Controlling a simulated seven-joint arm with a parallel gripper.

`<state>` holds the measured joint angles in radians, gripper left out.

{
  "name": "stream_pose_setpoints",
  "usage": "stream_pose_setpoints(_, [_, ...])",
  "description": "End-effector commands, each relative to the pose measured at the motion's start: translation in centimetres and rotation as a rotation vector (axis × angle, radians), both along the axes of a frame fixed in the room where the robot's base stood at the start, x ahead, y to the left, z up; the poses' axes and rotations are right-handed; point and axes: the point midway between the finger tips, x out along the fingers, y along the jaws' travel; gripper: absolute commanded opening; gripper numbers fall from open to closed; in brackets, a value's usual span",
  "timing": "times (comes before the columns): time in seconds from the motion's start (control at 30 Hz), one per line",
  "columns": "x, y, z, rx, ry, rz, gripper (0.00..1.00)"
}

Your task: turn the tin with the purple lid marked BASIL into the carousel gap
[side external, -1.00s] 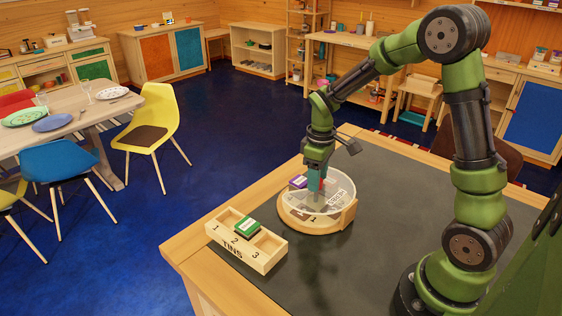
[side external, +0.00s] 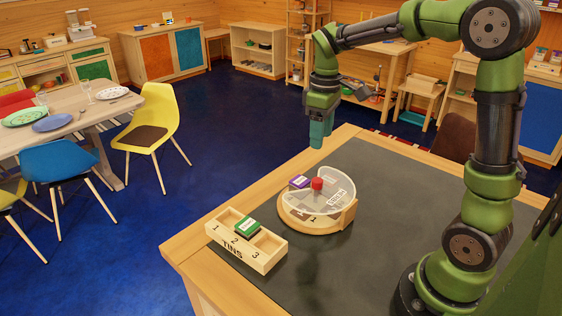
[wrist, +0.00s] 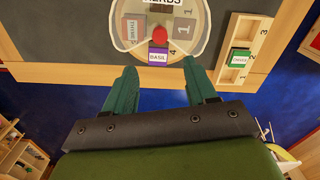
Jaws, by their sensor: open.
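The purple-lidded BASIL tin (side external: 299,182) sits in the round wooden carousel (side external: 315,228), at its left back side; the wrist view shows its BASIL label (wrist: 158,58) at the edge nearest my gripper. A clear cover (side external: 335,188) lies over much of the carousel, with a red knob (side external: 317,184) at its centre. The BASIL tin looks brighter than the other tin (wrist: 133,29) under the cover, but I cannot tell exactly where the gap's edges run. My gripper (side external: 320,134) is open and empty, above and behind the carousel, apart from the knob.
A wooden rack marked TINS (side external: 246,255) stands left of the carousel with slots 1, 2, 3; a green-lidded tin (side external: 247,229) is in the middle one. The dark worktop (side external: 400,200) is clear to the right. The worktop's wooden edge (wrist: 75,72) lies below my gripper.

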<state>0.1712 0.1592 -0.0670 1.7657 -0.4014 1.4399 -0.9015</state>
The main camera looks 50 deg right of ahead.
Motion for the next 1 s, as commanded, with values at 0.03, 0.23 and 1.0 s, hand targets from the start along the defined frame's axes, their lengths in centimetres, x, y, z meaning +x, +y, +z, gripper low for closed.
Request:
stream_pose_setpoints(0.03, [0.0, 0.0, 1.1, -0.001, -0.003, 0.000, 0.56])
stream_pose_setpoints(0.23, [0.0, 0.0, 3.5, -0.001, -0.001, 0.001, 0.56])
stream_pose_setpoints(1.0, [-1.5, 2.0, 2.5, 0.037, -0.115, -0.274, 0.56])
